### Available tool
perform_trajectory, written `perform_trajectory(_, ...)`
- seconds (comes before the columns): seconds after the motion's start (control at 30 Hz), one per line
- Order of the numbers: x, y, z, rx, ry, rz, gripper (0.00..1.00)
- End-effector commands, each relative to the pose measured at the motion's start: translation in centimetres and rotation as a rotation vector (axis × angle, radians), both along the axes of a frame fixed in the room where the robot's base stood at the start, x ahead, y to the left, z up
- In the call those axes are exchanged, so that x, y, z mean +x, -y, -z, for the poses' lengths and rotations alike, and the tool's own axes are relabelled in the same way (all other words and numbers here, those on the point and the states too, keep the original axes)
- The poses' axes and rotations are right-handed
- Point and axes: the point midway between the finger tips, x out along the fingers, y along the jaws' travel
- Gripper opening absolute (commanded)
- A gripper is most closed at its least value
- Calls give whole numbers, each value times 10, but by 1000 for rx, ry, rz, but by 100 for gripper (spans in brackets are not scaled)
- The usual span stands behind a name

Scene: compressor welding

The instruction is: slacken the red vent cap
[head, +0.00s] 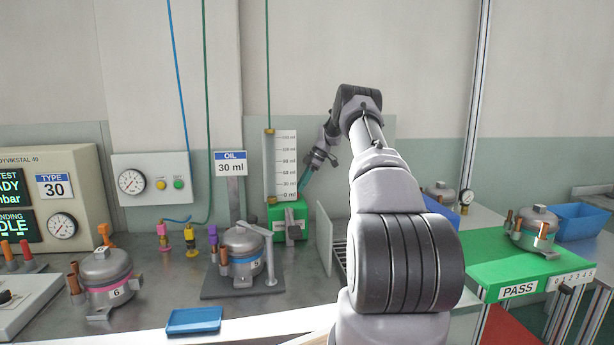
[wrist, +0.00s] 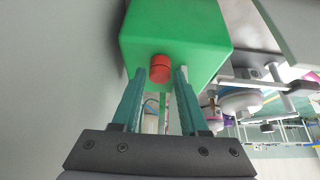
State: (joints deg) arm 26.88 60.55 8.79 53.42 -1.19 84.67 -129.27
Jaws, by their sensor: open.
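The red vent cap (wrist: 160,68) is a short red cylinder on the green box (wrist: 180,28) in the wrist view. My gripper (wrist: 160,82) is open, with its two teal fingers on either side of the cap. Small gaps seem to remain between cap and fingers, though contact is hard to judge. In the head view my gripper (head: 304,184) reaches down at the green box (head: 288,224) below the oil gauge (head: 281,163). I cannot make out the cap clearly there.
A compressor (head: 243,246) with a blue band stands in a fixture left of the green box. Another compressor (head: 104,278) sits further left, with a blue tray (head: 194,320) in front. A grey panel (head: 324,243) stands right of the box. A green PASS table (head: 497,267) is at right.

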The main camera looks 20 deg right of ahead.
Motion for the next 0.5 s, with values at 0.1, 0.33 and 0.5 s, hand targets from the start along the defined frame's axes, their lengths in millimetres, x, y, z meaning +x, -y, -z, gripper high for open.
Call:
perform_trajectory(0.1, 2, -8, 13, 0, -1, -2, 44)
perform_trajectory(0.33, 3, -12, 21, 0, 0, 0, 44)
perform_trajectory(0.5, 3, -12, 21, 0, 0, 0, 44)
